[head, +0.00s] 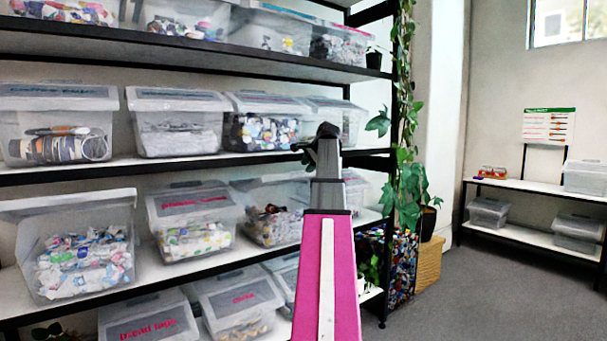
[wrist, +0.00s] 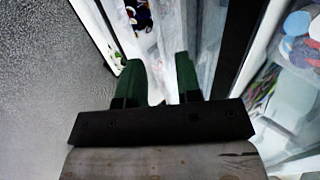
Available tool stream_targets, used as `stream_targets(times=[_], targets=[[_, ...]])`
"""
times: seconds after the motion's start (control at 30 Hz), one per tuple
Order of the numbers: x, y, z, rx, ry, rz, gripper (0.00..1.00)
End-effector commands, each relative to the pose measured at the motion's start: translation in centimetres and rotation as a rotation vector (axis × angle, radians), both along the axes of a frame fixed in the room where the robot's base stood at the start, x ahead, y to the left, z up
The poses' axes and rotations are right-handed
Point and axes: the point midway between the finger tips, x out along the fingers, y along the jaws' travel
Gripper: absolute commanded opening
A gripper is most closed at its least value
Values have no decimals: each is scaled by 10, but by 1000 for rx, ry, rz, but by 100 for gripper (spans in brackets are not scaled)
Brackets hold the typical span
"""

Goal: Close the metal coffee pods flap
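Several clear plastic bins with flap lids stand on the shelves, and I cannot read a metal coffee pods label on any of them. In the head view, the bin at the left of the third shelf (head: 85,262) has its flap (head: 68,206) raised, over white and coloured bits. My gripper (head: 327,143) is raised at the end of my pink arm, in front of the shelves' right part. In the wrist view, its two green fingers (wrist: 158,82) are apart, with nothing clearly held between them. Pale translucent bin surfaces show beyond the fingers; whether they touch is unclear.
Black-edged white shelves (head: 200,161) fill the left and centre. Trailing plants (head: 405,170) hang at the shelf's right end. A low side shelf (head: 530,185) stands by the far wall. Grey carpet (head: 465,300) at right is clear.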

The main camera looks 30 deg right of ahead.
Motion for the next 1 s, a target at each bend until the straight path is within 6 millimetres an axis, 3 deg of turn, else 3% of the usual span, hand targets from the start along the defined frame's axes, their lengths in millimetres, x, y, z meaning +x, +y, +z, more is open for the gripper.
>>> stream_targets(times=[0.3, 0.7, 0.77, 0.8, 1.0], targets=[[29, 3, -30, -1, -1, 1, 32], [33, 3, -35, -1, -1, 1, 32], [33, 3, -35, -1, -1, 1, 16], [33, 3, -35, -1, -1, 1, 3], [33, 3, -35, -1, -1, 1, 0]])
